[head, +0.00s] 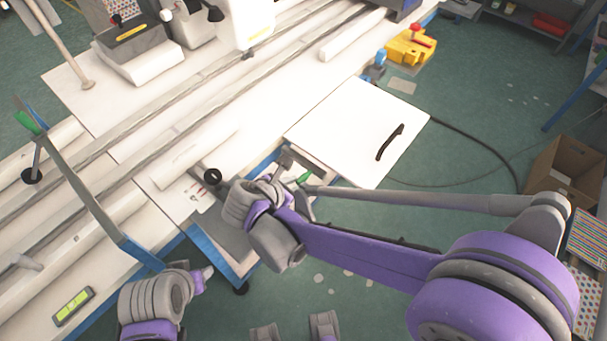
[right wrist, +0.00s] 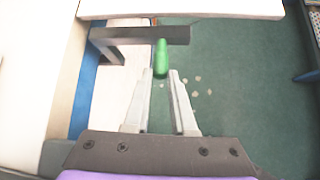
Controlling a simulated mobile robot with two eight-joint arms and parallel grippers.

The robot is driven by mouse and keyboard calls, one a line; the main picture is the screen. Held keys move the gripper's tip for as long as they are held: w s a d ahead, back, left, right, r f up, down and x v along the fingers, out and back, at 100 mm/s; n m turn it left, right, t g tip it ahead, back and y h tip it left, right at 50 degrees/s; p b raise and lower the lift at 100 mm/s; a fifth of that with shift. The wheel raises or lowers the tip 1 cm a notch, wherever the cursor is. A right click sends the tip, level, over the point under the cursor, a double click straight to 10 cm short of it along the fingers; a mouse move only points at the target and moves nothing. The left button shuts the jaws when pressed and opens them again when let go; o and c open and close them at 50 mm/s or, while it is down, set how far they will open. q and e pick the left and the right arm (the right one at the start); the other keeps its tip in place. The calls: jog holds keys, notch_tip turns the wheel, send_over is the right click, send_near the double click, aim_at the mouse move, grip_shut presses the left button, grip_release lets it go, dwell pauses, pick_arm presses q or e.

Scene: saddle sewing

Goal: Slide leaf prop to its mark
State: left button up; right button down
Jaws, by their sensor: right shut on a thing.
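The leaf (head: 360,120) is a white flat panel with a black handle (head: 390,142) beside the long machine table. A dark grey bar, apparently the leaf prop (right wrist: 150,36), lies below the leaf's edge in the right wrist view. A green knob (right wrist: 161,55) stands out from it and also shows in the head view (head: 304,178). My right gripper (right wrist: 160,76) is shut on the green knob, with its fingertips on either side. My left gripper (head: 205,275) is at the lower left, apart from the prop; its fingers are too unclear to judge. I cannot make out the mark.
The long white table (head: 130,180) with rails fills the left. A level (head: 73,306) lies near its front edge. A yellow block (head: 410,46) is at the back, and a cardboard box (head: 562,170) is on the right. Green floor is open below the leaf.

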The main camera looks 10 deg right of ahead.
jog(key=shift+a, duration=0.1)
jog(key=c, duration=1)
grip_release()
jog(key=shift+s, duration=0.1)
jog(key=shift+a, duration=0.1)
jog(key=shift+r, duration=0.1)
jog(key=p+v, duration=0.1)
jog(key=v, duration=0.9)
jog(key=shift+s+a+r, duration=0.15)
jog(key=shift+s+r, duration=0.05)
jog(key=shift+s, duration=0.05)
jog(key=s+d+m+y+p, duration=0.2)
jog(key=s+d+m, duration=0.3)
jog(key=d+m, duration=0.3)
jog(key=s+d+m+g+y+p, duration=0.1)
jog(key=s+d+m+y+p, duration=0.2)
jog(key=d+m, duration=0.5)
jog(key=s+m+y, duration=0.1)
jog(key=s+m, duration=0.1)
jog(key=m, duration=0.6)
jog(key=shift+f+m, duration=0.2)
jog(key=shift+m, duration=0.2)
